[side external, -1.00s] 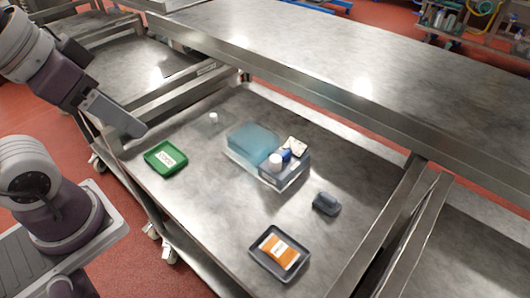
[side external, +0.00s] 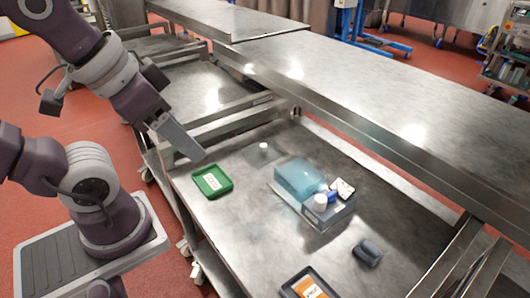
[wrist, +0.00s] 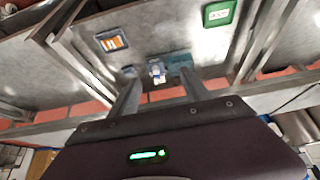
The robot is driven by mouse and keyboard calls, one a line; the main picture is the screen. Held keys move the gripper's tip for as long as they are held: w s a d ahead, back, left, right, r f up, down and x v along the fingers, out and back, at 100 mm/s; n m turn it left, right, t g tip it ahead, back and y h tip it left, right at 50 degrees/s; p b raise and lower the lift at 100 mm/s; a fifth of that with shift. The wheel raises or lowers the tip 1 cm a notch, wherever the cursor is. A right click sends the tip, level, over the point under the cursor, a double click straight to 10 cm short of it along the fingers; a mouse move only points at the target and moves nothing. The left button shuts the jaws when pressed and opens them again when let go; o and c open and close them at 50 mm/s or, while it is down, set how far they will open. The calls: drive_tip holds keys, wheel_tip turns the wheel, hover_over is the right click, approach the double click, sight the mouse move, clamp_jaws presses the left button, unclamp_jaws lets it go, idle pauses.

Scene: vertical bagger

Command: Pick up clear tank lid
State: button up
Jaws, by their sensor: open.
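The clear tank lid (side external: 252,158) appears as a faint transparent sheet with a small white knob, lying flat on the steel table behind the green tray. I cannot make it out in the wrist view. The clear tank (side external: 318,222) stands to its right, with a pale blue translucent block (side external: 298,177) and a white-capped item (side external: 320,202) at it; whether these are inside is unclear. My gripper (side external: 203,157) is open and empty, above the table near the green tray and left of the lid. Its two fingers (wrist: 161,92) are apart in the wrist view.
The green tray (side external: 201,188) lies at the table's left edge, close below my gripper. A dark block (side external: 367,253) and a dark tray with an orange packet (side external: 308,289) lie towards the front. A raised steel shelf (side external: 370,95) runs along the back.

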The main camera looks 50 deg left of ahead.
drive_tip(key=shift+c, duration=0.4)
drive_tip(key=m+g+y, duration=0.2)
drive_tip(key=m+y, duration=0.1)
drive_tip(key=m, duration=2.4)
hover_over(263, 145)
drive_tip(key=s+d, duration=0.2)
drive_tip(key=f, duration=2.9)
drive_tip(key=shift+w+a+f, duration=0.1)
drive_tip(key=shift+a+f, duration=0.1)
drive_tip(key=shift+f, duration=0.2)
drive_tip(key=x, duration=0.6)
drive_tip(key=shift+d+f, duration=0.1)
drive_tip(key=shift+f, duration=0.2)
drive_tip(key=shift+c, duration=0.4)
